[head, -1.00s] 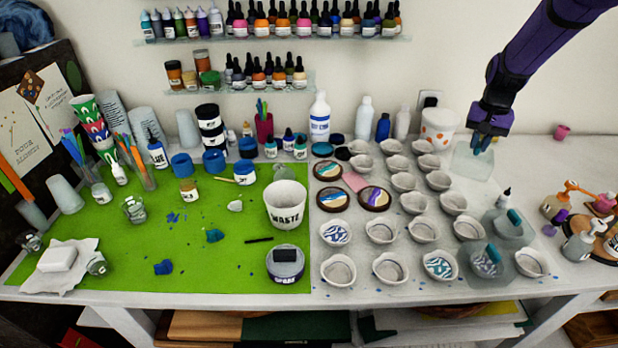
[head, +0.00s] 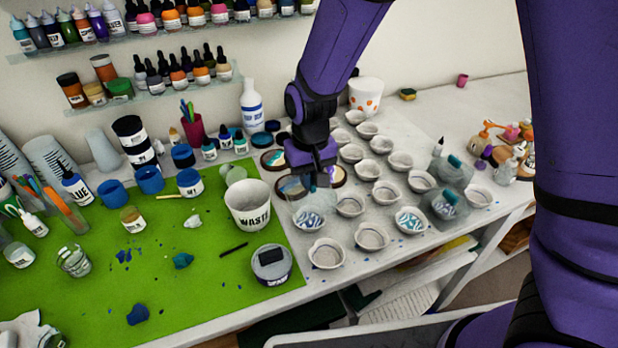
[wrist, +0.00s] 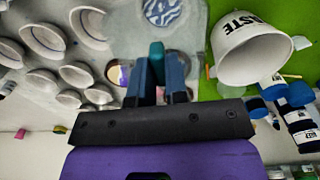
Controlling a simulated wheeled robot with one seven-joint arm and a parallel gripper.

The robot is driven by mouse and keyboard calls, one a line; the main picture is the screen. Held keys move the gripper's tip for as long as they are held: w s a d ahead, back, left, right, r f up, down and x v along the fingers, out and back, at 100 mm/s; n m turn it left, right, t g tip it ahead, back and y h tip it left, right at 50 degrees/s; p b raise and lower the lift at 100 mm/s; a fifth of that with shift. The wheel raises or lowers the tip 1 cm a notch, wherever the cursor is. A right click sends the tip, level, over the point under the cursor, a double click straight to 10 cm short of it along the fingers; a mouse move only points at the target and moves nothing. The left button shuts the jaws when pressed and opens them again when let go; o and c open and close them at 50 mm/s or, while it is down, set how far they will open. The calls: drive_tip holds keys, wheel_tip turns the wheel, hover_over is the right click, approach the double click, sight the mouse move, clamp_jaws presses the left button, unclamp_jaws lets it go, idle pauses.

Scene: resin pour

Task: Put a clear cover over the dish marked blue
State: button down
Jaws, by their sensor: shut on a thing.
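My gripper (head: 312,180) is shut on the teal handle (wrist: 157,58) of a clear cover (wrist: 192,38). The cover is faint in the head view, below my fingers. A pale dish with blue marks (head: 308,219) stands just in front of and below my gripper. In the wrist view a blue-patterned dish (wrist: 162,9) shows at the top edge, seen near or through the cover. I cannot tell how high the cover is above it. Another dish with teal-blue marks (head: 411,220) stands uncovered to the right. A clear cover with a teal handle (head: 449,199) stands at the right.
Several plain pale dishes (head: 371,237) stand in rows around the marked ones. The white WASTE tub (head: 249,205) is close to the left, on the green mat (head: 215,262). Round painted pieces (head: 272,159) lie behind my gripper. Bottles stand along the back.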

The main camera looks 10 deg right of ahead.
drive_tip(key=shift+s+a+f, duration=0.15)
drive_tip(key=shift+s+f, duration=0.05)
drive_tip(key=shift+s, duration=0.15)
drive_tip(key=shift+f, duration=3.35)
drive_tip(key=shift+f, duration=0.2)
drive_tip(key=c, duration=1.1)
unclamp_jaws()
drive_tip(key=shift+o, duration=0.2)
wheel_tip(320, 180, up, 11)
drive_tip(key=shift+f, duration=0.1)
